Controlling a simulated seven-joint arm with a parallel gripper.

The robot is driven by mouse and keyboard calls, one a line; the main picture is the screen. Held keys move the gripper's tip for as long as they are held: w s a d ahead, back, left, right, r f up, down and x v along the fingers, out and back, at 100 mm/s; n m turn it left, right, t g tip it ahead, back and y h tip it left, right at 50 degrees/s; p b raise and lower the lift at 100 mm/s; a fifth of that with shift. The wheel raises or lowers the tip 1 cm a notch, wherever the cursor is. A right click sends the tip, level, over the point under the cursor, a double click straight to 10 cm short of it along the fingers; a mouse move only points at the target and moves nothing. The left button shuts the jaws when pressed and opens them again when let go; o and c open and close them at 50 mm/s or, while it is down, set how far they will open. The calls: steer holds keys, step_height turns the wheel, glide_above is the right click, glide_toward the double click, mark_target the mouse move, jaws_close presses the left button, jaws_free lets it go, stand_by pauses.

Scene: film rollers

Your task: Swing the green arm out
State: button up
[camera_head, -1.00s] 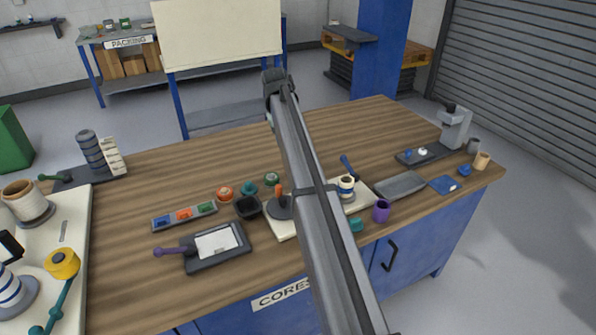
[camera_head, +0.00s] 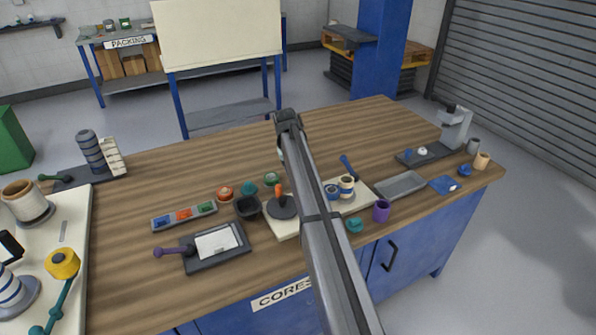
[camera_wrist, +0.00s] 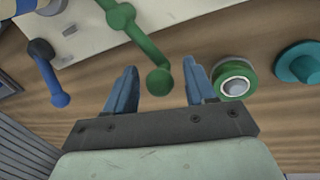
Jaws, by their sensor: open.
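In the wrist view the green arm (camera_wrist: 140,40) runs from the top edge down to a round green knob (camera_wrist: 159,81). It has another rounded joint higher up. My gripper (camera_wrist: 160,88) is open, its two blue fingers standing either side of the knob. A gap shows on both sides, so I see no grip on it. The cream base plate (camera_wrist: 95,28) lies behind the green arm; it also shows in the head view (camera_head: 285,228). In the head view my own arm hides the gripper and the green arm.
A blue handle (camera_wrist: 52,85) stands left of the fingers. A green ring with a pale centre (camera_wrist: 235,78) sits close to the right finger, with a teal cap (camera_wrist: 299,64) beyond. A dark disc with an orange knob (camera_head: 283,205) and a purple cup (camera_head: 381,211) are nearby.

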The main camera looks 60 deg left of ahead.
jaws_close()
stand_by(0.6)
